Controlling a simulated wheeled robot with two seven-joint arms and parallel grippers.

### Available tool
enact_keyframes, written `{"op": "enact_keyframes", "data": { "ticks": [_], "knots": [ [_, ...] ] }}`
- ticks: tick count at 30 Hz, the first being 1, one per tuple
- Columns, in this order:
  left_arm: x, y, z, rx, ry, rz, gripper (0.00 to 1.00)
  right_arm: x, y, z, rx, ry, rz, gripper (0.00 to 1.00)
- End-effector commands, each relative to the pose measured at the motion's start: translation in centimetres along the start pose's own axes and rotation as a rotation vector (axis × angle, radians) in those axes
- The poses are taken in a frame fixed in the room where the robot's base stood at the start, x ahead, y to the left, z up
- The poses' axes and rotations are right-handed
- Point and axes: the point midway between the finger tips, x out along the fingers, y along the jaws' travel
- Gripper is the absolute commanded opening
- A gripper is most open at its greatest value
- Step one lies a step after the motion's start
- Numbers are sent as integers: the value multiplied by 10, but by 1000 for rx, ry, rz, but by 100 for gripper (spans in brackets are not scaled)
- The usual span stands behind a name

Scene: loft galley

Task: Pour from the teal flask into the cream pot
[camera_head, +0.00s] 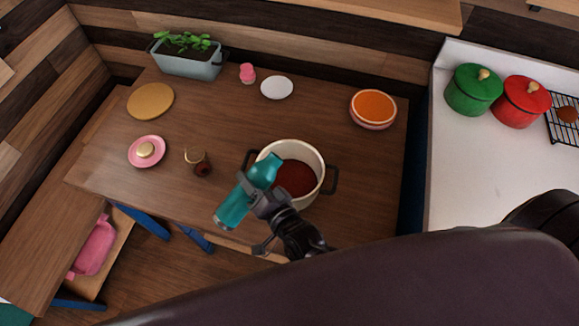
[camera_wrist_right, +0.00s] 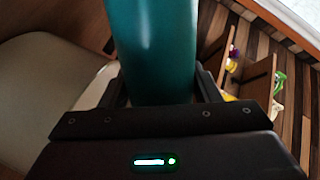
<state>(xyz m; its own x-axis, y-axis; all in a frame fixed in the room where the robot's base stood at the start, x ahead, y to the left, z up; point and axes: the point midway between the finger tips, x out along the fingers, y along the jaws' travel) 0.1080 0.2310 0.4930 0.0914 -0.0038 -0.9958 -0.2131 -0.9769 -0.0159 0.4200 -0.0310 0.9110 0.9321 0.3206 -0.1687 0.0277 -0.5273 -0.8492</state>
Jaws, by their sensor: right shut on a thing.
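The teal flask (camera_head: 233,209) is held tilted, with its neck end (camera_head: 269,165) over the left part of the cream pot's opening. The cream pot (camera_head: 318,160) stands on the wooden counter and has dark handles; dark red-brown content shows inside it. My right gripper (camera_head: 258,192) is shut around the flask's middle, at the pot's near left side. In the right wrist view the flask (camera_wrist_right: 152,45) stands between the two fingers, with the pale pot (camera_wrist_right: 45,95) to its left. Whether anything flows from the flask is not visible. My left gripper is not in view.
Green (camera_head: 472,93) and red (camera_head: 519,104) pots stand at right.

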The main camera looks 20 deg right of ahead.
Motion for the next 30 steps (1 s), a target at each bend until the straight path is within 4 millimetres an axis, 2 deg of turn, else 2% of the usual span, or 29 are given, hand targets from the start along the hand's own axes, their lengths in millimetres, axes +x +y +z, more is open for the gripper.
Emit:
{"op": "enact_keyframes", "data": {
  "ticks": [30],
  "knots": [
    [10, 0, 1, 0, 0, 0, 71, 0, 0, 3, 136, -25, -3, 20]
  ]
}}
